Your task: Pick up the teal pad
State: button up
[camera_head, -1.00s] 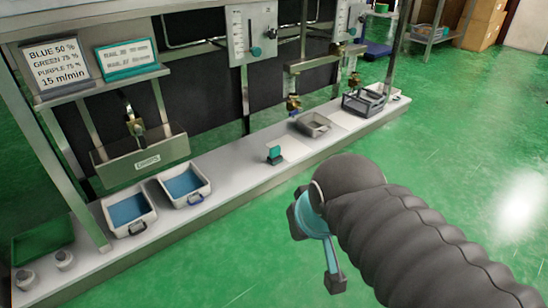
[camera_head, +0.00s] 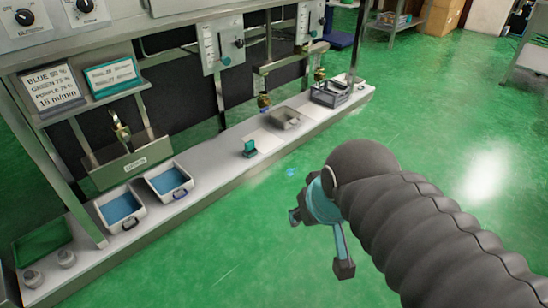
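A small teal pad (camera_head: 249,147) with a dark lower part stands on the white ledge (camera_head: 215,173), right of two trays. My gripper (camera_head: 318,242) hangs over the green floor, in front of the ledge and to the right of the pad. It is clear of the pad. Its two fingers are spread apart, with nothing visible between them. My dark ribbed arm hides part of the gripper's far side.
Two white trays with blue contents (camera_head: 121,207) (camera_head: 169,180) sit left of the pad. A grey tray (camera_head: 285,118) and a dark metal basket (camera_head: 330,94) are to its right. Metal posts and a shelf with signs (camera_head: 52,87) rise above the ledge. The floor in front is open.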

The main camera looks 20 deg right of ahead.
aim_at(250, 151)
jog(key=z, duration=0.2)
jog(key=k, duration=0.7)
jog(key=z, duration=1.3)
jog(key=i, duration=2.95)
jog(key=u, duration=1.9)
jog(key=i, duration=0.8)
jog(key=u, duration=0.65)
jog(key=i, duration=0.5)
